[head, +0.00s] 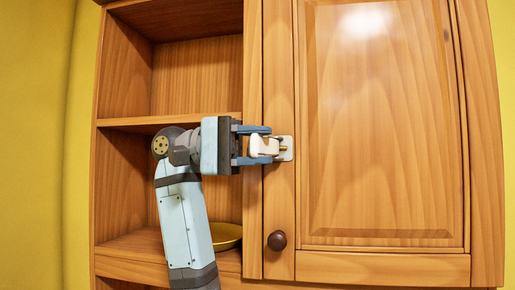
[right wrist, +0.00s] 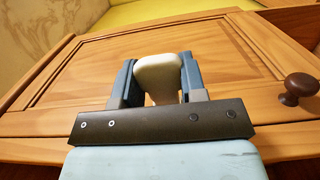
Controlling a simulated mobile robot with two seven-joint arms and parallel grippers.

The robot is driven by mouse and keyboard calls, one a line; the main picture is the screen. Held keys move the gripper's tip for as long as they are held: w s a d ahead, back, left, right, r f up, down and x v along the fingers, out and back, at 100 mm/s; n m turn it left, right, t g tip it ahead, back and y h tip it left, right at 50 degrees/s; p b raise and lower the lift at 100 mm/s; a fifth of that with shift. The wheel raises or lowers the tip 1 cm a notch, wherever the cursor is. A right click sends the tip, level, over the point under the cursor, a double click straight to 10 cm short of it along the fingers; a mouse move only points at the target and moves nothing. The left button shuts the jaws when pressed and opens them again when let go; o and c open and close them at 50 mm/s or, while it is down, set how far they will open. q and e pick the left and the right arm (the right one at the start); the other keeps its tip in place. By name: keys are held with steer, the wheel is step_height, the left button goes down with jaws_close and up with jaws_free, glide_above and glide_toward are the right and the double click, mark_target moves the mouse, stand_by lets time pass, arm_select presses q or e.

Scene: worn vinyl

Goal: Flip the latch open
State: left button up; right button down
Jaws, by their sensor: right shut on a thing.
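The white latch (head: 287,148) is mounted on the wooden cabinet door's left frame, above the knob. My right gripper (head: 266,145) reaches it from the left in the head view, with one blue finger above the latch's arm and one below. It is shut on the latch. In the right wrist view the pale, rounded latch arm (right wrist: 158,75) stands between the two fingers of the gripper (right wrist: 158,83). The latch's base is hidden there by its own arm. My left gripper is not in view.
The wooden door (head: 385,130) appears closed, with a dark round knob (head: 277,240) below the latch. Left of it are open shelves (head: 195,85), the lower holding a yellow dish (head: 226,236). The knob also shows at right in the wrist view (right wrist: 300,88).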

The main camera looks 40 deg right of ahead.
steer(key=c, duration=0.7)
jaws_free()
steer(key=shift+b+v, duration=1.05)
steer(key=shift+v, duration=5.85)
steer(key=shift+f, duration=0.1)
